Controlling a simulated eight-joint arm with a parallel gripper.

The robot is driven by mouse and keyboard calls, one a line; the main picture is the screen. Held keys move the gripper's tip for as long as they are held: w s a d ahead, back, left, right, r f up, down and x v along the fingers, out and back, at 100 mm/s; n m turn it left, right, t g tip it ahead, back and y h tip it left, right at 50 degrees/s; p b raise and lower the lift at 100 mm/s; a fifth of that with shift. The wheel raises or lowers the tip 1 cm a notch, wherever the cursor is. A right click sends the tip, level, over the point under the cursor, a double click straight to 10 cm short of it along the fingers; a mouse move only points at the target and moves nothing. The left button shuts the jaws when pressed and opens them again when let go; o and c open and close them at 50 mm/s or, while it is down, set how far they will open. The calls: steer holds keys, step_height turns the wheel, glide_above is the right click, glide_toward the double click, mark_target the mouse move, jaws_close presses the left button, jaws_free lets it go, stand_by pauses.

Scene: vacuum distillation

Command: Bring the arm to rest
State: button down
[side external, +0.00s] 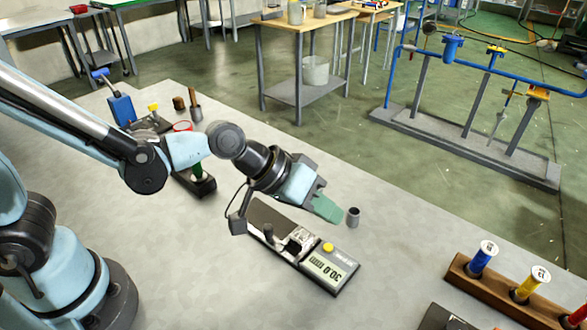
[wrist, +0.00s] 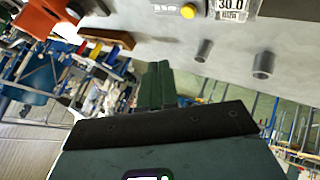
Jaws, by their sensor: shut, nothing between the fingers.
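My gripper (side external: 328,209) is at the end of the arm, above the grey table (side external: 190,260) near the middle of the side external view. Its green fingers show in the wrist view (wrist: 157,84), shut together with nothing between them. Below and in front of it on the table is a device with a display reading 30.0 (side external: 328,272) and a yellow button (side external: 328,247). The device also shows at the top of the wrist view (wrist: 232,9). A small dark cylinder (side external: 353,217) stands on the table just right of the fingertips, apart from them.
A wooden rack (side external: 503,296) with several coloured tubes stands at the right. A blue device (side external: 121,110) and small brown cylinders (side external: 194,106) stand at the table's back left. The stretch between the display device and the rack is mostly bare.

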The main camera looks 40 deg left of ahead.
steer(key=s+a+r+y, duration=0.2)
steer(key=a+y, duration=0.1)
steer(key=a, duration=0.7)
steer(key=s+a+r+y, duration=0.2)
steer(key=s+a+y, duration=0.1)
steer(key=a, duration=0.8)
steer(key=shift+s+a+r+n+t+y, duration=0.25)
steer(key=shift+a+n+t+y, duration=0.05)
steer(key=shift+t+y, duration=0.1)
